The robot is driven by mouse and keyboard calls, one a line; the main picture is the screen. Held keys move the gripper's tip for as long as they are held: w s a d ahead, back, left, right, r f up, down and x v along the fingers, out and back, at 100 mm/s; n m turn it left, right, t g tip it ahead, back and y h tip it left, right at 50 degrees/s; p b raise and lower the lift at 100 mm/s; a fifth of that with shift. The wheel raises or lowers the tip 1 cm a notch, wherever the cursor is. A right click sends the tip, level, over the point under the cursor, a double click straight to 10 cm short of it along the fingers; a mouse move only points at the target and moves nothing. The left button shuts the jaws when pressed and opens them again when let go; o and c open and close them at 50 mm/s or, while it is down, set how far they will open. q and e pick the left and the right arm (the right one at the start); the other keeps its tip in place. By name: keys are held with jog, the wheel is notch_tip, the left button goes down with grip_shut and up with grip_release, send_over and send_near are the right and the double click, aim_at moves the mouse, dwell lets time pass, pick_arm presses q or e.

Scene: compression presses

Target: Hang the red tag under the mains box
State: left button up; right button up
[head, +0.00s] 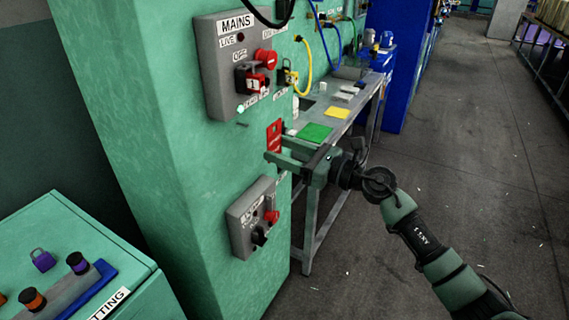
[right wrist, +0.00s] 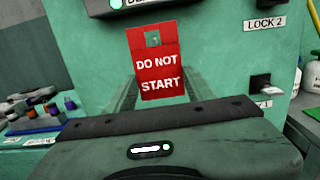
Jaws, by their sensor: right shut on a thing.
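The red tag (head: 275,134) is upright in front of the green press column, below and right of the grey mains box (head: 222,88). In the right wrist view the tag (right wrist: 160,72) reads DO NOT START and has a grey eyelet near its top. My right gripper (head: 273,149) is shut on the tag's lower part. A small dark peg (head: 242,124) sticks out of the column just under the mains box, left of and apart from the tag. The mains box's lower edge (right wrist: 165,4) shows at the top of the wrist view. My left gripper is not in view.
A second grey switch box (head: 241,225) is on the column below my gripper. A green cabinet (head: 75,240) with a purple padlock (head: 42,260) stands at lower left. A bench (head: 350,100) with green and yellow pads is behind. The floor at right is clear.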

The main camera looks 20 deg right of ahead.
aim_at(239, 142)
jog(key=shift+x, duration=0.95)
jog(key=shift+f+x, duration=0.2)
jog(key=shift+x, duration=0.8)
jog(key=shift+f+x, duration=0.15)
jog(key=shift+x, duration=0.85)
jog(key=shift+f+x, duration=0.2)
jog(key=shift+x, duration=0.75)
jog(key=shift+w+a+f+b, duration=0.4)
jog(key=shift+w+f+b, duration=0.05)
jog(key=shift+f, duration=0.05)
jog(key=o, duration=1.1)
jog(key=shift+c, duration=0.2)
